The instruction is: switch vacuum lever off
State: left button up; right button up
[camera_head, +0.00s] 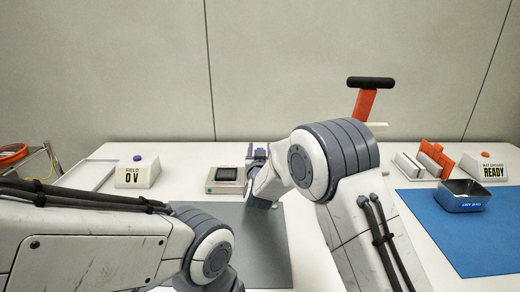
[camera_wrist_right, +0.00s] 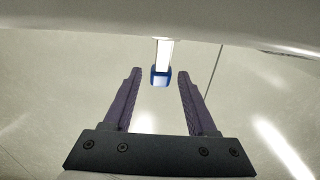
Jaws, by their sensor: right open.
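In the right wrist view, a white bar with a blue end (camera_wrist_right: 161,78), which looks like the vacuum lever, comes down from the top edge. My right gripper (camera_wrist_right: 160,72) is open, with its two purple fingers on either side of the blue end. A gap shows on both sides, and no finger clearly touches it. In the head view my right gripper (camera_head: 258,153) is small and partly hidden by my own arm, beside the grey box with a dark screen (camera_head: 226,179). I cannot make out the lever there. My left arm shows at lower left, but its gripper is not visible.
A "FIELD 0 V" box (camera_head: 137,176) with a purple button stands at left. A red lever with a black handle (camera_head: 366,100) rises behind my right arm. At right are a metal bin (camera_head: 463,199), a blue mat (camera_head: 465,245) and a "READY" box (camera_head: 490,170).

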jog(key=shift+w, duration=0.1)
grip_shut()
jog(key=shift+r+p, duration=0.2)
jog(key=shift+p, duration=0.2)
jog(key=shift+w+g+p, duration=0.3)
jog(key=shift+g+p, duration=0.2)
jog(key=shift+p, duration=0.6)
jog(key=shift+w+f+g+p, duration=0.1)
jog(key=shift+f+g+p, duration=0.2)
jog(key=shift+p, duration=0.1)
grip_release()
